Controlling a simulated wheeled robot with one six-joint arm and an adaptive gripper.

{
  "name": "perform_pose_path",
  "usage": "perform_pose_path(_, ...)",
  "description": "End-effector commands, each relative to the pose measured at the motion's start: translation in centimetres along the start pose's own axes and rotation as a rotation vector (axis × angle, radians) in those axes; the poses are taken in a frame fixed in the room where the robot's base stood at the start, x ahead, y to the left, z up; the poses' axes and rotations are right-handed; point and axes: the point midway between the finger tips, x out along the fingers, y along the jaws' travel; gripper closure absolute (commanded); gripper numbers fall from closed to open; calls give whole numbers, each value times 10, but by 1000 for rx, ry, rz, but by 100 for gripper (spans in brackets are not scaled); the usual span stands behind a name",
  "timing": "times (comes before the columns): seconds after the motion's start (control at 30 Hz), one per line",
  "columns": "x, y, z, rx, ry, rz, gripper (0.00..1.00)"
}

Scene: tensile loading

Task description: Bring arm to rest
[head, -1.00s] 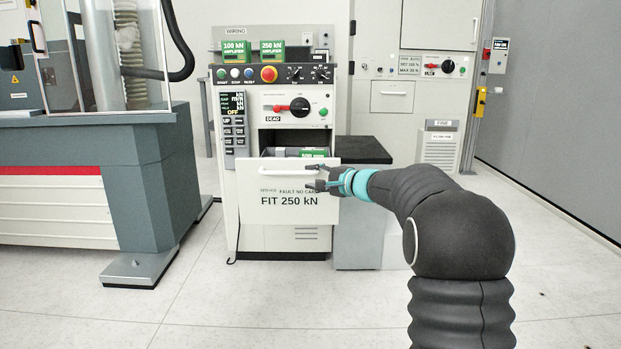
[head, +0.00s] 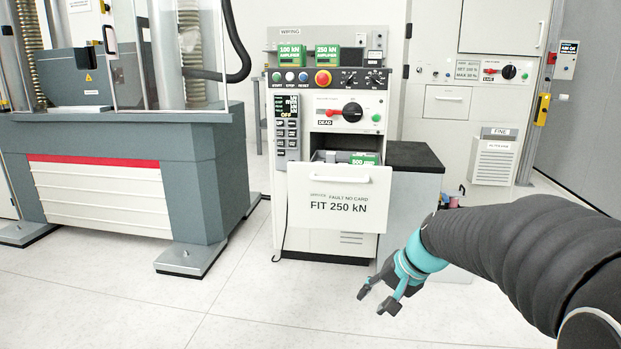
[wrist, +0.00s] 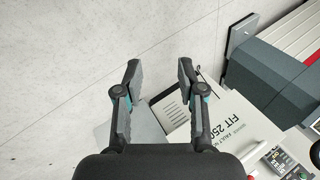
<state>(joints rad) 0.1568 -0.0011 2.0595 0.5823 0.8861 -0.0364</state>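My gripper (head: 375,300) is at the lower middle of the head view, in front of the cabinet and apart from it, pointing down and to the left. Its two dark fingers are spread with nothing between them. In the wrist view my gripper (wrist: 158,75) shows its fingers apart over pale floor. My arm reaches in from the right edge, bent and covered in a dark ribbed sleeve. The open drawer (head: 335,205) labelled FIT 250 kN stands out of the cabinet behind the gripper. A green-labelled card (head: 364,158) marked 500 lies inside it.
Two green amplifier boxes (head: 291,55) stand on top of the cabinet. A black-topped side unit (head: 415,155) is to the right of the drawer. The grey test machine base (head: 200,150) is at the left, with its foot (head: 190,258) on the floor. Front floor is clear.

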Motion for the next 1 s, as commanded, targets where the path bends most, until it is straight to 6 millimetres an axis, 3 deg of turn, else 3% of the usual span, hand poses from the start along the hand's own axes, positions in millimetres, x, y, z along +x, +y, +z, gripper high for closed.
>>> perform_pose_path(0.03, -15, 5, 19, -45, 1, 42, 61)
perform_pose_path(0.2, -49, 34, 72, -192, 9, 188, 61)
perform_pose_path(0.5, -107, 71, 142, -416, 78, 366, 61)
perform_pose_path(0.7, -138, 71, 170, -499, 161, 381, 61)
perform_pose_path(1.0, -166, 52, 179, -541, 240, 346, 61)
